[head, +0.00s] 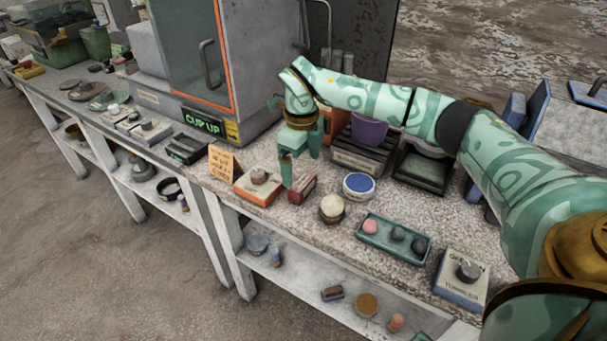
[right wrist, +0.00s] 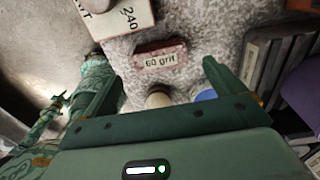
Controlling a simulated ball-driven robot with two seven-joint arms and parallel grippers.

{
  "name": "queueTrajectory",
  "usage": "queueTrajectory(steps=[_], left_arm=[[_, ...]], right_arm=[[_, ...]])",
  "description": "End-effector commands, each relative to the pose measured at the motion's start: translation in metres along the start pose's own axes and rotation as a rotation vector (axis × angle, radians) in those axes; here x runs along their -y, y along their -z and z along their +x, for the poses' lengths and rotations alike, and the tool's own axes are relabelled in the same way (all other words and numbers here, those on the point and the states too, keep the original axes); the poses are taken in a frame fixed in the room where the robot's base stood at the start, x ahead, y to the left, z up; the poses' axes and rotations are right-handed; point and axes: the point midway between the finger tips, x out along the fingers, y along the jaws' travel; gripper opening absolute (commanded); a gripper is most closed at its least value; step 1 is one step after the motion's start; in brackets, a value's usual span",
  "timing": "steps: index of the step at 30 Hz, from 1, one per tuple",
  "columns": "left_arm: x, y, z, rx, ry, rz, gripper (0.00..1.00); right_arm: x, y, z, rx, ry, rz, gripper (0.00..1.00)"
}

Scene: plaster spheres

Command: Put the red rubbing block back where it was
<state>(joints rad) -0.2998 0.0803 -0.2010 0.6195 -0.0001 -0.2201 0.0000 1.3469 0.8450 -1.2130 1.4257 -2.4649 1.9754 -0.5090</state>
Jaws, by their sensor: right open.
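My right gripper (head: 301,169) points down, open and empty, just behind and above the block in the head view. Its two spread fingers also show in the right wrist view (right wrist: 158,75). I cannot tell the exact height gap.
An orange-based block with a knob (head: 258,187) and a small orange sign (head: 223,163) stand left of the red block. A blue-topped round pot (head: 358,186) and a pale round knob (head: 332,208) stand right. A green tray (head: 372,241) holds spheres. A cabinet (head: 205,60) stands behind.

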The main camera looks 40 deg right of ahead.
Motion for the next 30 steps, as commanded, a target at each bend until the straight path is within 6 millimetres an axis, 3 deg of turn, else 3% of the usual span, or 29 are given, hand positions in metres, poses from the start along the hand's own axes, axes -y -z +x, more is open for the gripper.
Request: queueTrajectory(steps=[1, 3, 9, 30], left_arm=[[0.001, 0.003, -0.008, -0.006, 0.002, 0.0, 0.36], [0.001, 0.004, -0.012, -0.01, 0.003, 0.0, 0.36], [0.002, 0.006, -0.017, -0.014, 0.005, -0.001, 0.36], [0.003, 0.008, -0.017, -0.018, 0.006, -0.002, 0.36]], right_arm=[[0.0, 0.0, -0.018, 0.005, 0.003, 0.001, 0.94], [0.001, 0.0, -0.031, 0.004, 0.003, 0.001, 0.94], [0.0, 0.0, -0.051, -0.001, 0.0, 0.001, 0.94], [0.0, 0.0, -0.053, -0.002, 0.0, 0.0, 0.94]])
